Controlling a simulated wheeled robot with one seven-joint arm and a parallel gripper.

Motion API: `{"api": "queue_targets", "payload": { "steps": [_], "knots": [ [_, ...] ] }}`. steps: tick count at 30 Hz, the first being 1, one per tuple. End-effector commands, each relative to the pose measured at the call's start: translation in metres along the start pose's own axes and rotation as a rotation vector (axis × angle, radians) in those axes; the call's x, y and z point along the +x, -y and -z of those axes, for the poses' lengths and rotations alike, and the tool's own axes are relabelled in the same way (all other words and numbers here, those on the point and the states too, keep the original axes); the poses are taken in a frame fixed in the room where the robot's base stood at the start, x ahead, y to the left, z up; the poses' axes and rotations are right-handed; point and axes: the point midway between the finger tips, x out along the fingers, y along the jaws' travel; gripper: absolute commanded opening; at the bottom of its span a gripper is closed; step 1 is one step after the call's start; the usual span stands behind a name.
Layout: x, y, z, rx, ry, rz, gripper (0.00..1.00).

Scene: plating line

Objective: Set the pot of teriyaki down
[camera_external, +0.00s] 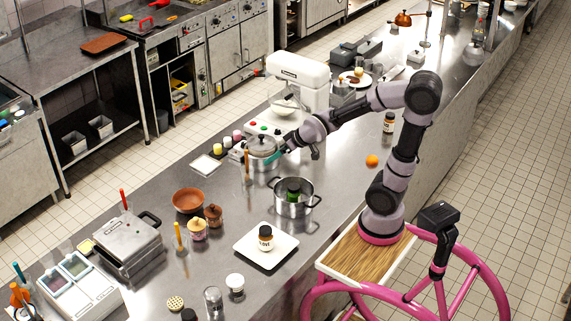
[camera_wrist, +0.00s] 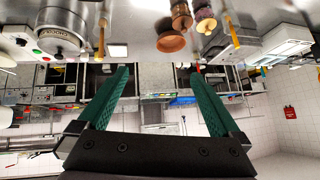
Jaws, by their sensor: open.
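My gripper (camera_external: 273,157) is beside the lidded steel pot at the counter's middle. In the wrist view its two green fingers (camera_wrist: 158,72) are spread apart with nothing between them. A small jar (camera_external: 265,239) with a dark lid and pale label stands upright on a square white plate (camera_external: 250,255). Another dark jar with a green band (camera_external: 293,190) stands inside an open steel pot (camera_external: 293,207). I cannot read any label, so I cannot tell which holds the teriyaki. The lidded steel pot (camera_external: 263,146) also shows in the wrist view (camera_wrist: 57,38).
A terracotta bowl (camera_external: 187,201) and small jars (camera_external: 213,215) stand left of the open pot. A white stand mixer (camera_external: 298,80) stands behind my gripper. A press grill (camera_external: 127,246) is at the left. An orange (camera_external: 372,161) is near my arm.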

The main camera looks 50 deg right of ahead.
Motion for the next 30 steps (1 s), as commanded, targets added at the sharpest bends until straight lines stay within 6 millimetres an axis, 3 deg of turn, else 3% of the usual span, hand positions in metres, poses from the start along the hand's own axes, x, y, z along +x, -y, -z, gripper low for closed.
{"api": "queue_targets", "payload": {
  "steps": [1,6,12,17,30],
  "knots": [
    [-0.028,-0.015,0.002,0.059,0.000,-0.020,1.00],
    [-0.104,-0.046,-0.018,0.245,0.050,-0.058,1.00],
    [-0.157,-0.058,-0.046,0.389,0.089,-0.061,1.00],
    [-0.169,-0.059,-0.054,0.425,0.104,-0.059,1.00],
    [-0.169,-0.059,-0.054,0.425,0.106,-0.058,1.00]
  ]
}}
